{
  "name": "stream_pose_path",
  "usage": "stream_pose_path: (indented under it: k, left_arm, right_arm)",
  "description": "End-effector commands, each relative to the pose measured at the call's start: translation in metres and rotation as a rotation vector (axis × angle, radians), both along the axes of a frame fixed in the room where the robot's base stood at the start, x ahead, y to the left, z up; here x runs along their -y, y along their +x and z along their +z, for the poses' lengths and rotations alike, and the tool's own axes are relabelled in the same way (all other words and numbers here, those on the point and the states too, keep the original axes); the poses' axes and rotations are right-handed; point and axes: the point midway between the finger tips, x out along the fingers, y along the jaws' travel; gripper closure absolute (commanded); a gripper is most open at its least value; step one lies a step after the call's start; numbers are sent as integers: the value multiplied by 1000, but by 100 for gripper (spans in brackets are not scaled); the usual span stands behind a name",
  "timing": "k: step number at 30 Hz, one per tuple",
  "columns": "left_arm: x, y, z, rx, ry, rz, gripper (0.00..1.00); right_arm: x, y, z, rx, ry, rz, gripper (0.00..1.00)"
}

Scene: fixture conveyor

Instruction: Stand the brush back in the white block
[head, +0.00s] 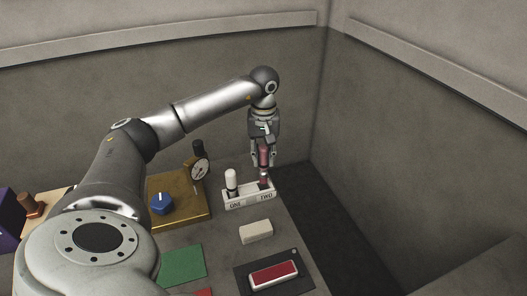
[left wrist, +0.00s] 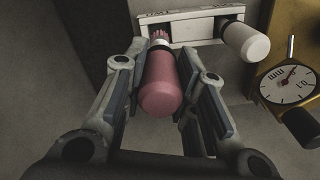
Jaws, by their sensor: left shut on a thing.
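The white block (head: 249,197) stands on the table, with labels ONE and TWO on its front. A white-handled piece (head: 231,181) stands upright in the ONE side. My left gripper (head: 263,158) points down over the TWO side, shut on the pink brush (head: 264,157). In the left wrist view the brush (left wrist: 164,90) lies between both fingers, and its narrow far end meets the block (left wrist: 192,29) at one end. I cannot tell whether that end is inside the hole or just above it. My right gripper is not in view.
A brass plate (head: 186,214) with a blue knob (head: 161,203) and a dial gauge (head: 200,169) stands left of the block. The table's right edge is close.

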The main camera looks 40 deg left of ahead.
Motion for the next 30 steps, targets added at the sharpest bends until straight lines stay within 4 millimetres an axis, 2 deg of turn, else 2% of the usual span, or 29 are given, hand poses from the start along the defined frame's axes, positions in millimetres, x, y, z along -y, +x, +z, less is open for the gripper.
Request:
stream_pose_path:
  k: [11,30]
  left_arm:
    - [0,0,-4,0,0,0,100]
    - [0,0,-23,-1,1,0,100]
  right_arm:
    - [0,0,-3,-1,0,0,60]
    - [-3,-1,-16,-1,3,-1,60]
